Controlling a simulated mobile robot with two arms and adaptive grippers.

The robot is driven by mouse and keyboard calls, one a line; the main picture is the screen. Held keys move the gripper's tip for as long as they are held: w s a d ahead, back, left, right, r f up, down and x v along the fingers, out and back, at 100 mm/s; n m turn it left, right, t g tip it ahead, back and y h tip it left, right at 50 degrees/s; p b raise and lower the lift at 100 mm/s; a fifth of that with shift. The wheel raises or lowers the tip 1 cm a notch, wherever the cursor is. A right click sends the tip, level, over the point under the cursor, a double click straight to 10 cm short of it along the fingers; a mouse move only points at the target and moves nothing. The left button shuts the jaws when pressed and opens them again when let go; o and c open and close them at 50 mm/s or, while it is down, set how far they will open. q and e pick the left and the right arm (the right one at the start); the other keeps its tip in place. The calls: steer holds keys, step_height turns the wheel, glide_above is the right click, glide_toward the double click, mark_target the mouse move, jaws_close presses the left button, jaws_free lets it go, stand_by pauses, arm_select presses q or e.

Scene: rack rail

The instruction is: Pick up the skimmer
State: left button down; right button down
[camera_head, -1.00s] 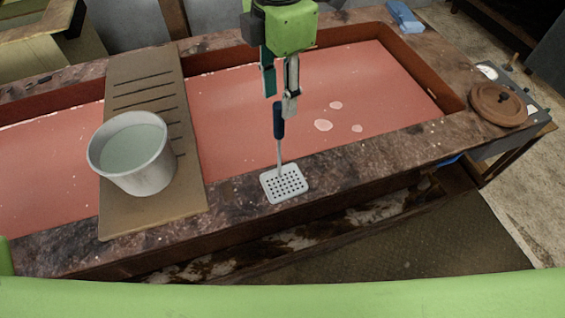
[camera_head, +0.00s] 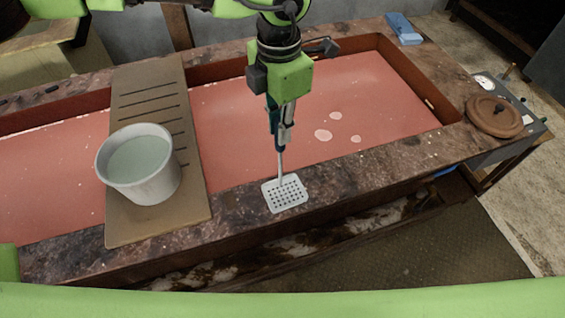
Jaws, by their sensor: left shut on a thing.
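The skimmer (camera_head: 285,194) has a square white perforated head, a thin metal shaft and a dark blue handle. Its head is at the front rim of the vat, and its shaft stands nearly upright. My left gripper (camera_head: 279,143) is above the head, shut on the skimmer's handle. The fingers cover most of the handle; only its lower end shows. I cannot tell whether the head touches the rim. My right gripper is not in view.
The vat rim (camera_head: 380,165) surrounds pinkish-red liquid (camera_head: 240,130) with pale patches. A slotted board (camera_head: 155,220) spans the vat at left, with a white bucket (camera_head: 140,178) on it. A brown lid (camera_head: 494,116) and a blue cloth (camera_head: 404,28) lie at right.

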arm_select(q)
steer(key=shift+r, duration=0.5)
step_height(320, 180, up, 2)
steer(key=shift+r+b, duration=0.1)
steer(key=shift+b, duration=0.6)
steer(key=s+d+r+b, duration=0.3)
steer(key=s+r+b, duration=0.1)
steer(key=s+r, duration=0.9)
steer(key=shift+s+d, duration=0.2)
steer(key=shift+s, duration=0.1)
steer(key=shift+f, duration=0.1)
